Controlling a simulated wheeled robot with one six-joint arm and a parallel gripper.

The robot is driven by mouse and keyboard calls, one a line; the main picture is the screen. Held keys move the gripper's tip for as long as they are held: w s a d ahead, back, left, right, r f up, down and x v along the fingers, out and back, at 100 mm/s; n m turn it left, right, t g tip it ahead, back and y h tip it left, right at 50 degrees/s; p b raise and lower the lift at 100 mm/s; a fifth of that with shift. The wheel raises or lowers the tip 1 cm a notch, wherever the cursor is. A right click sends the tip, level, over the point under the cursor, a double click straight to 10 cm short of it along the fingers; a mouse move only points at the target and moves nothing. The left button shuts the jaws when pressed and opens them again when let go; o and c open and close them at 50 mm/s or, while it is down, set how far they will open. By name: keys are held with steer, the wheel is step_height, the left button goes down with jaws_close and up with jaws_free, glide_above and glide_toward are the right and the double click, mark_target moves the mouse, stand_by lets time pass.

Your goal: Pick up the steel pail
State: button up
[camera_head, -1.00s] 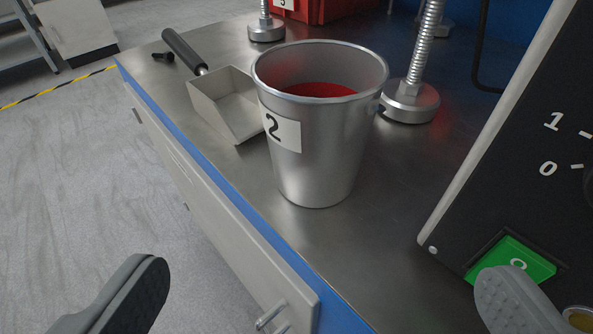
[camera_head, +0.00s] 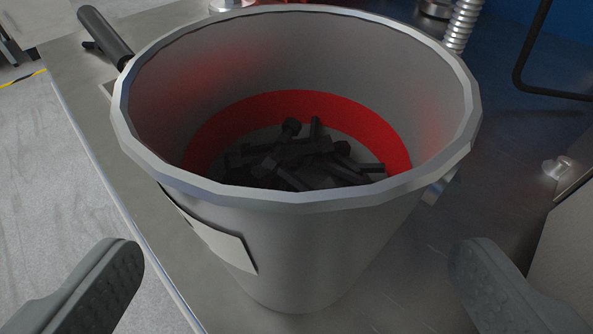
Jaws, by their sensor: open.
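The steel pail (camera_head: 320,245) stands upright on the steel bench top, large in the middle of the view. A red band (camera_head: 370,130) runs around its inside, and several dark bolts (camera_head: 300,160) lie at the bottom. My gripper (camera_head: 295,285) is open, with one grey finger at the lower left and one at the lower right. The pail is between and beyond the fingertips, and neither finger appears to touch it.
The scoop's dark handle (camera_head: 104,36) shows behind the pail at the upper left; its tray is mostly hidden. A ribbed metal post (camera_head: 463,25) and a black cable (camera_head: 522,70) stand behind at right. A grey panel edge (camera_head: 570,240) is close at the right. The bench edge runs along the left.

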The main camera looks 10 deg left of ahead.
mark_target(295, 141)
steer(key=x, duration=0.5)
steer(key=shift+s, duration=0.1)
steer(key=shift+c, duration=0.4)
steer(key=shift+r, duration=0.1)
steer(key=c, duration=1.5)
steer(key=shift+c, duration=0.2)
